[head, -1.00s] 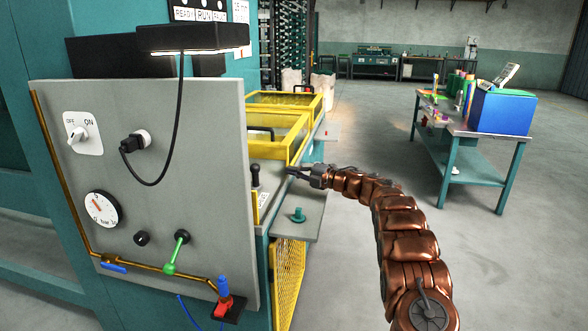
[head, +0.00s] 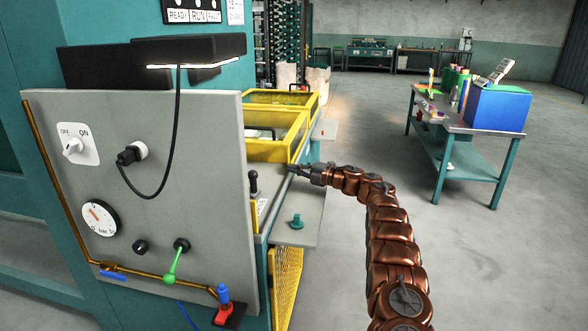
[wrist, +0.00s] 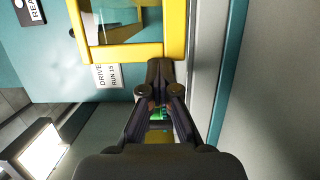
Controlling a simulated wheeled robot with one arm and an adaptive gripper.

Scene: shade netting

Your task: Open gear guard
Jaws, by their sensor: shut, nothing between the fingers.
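The gear guard looks to be the yellow-framed cover with clear panels (head: 305,140) on top of the teal machine, behind the grey control panel. It appears lowered, with a dark handle on its near part. My gripper (head: 291,168) is shut and empty, just in front of the guard's near right corner. In the wrist view my gripper (wrist: 160,70) points at the yellow frame (wrist: 120,53), its tips close to the lower bar. I cannot tell whether they touch it.
The grey control panel (head: 200,225) with switch, gauge and valves stands at left. A black lever (head: 253,184) and a green knob (head: 297,221) are near my gripper. A workbench (head: 450,122) with a blue box stands at right. The floor between is open.

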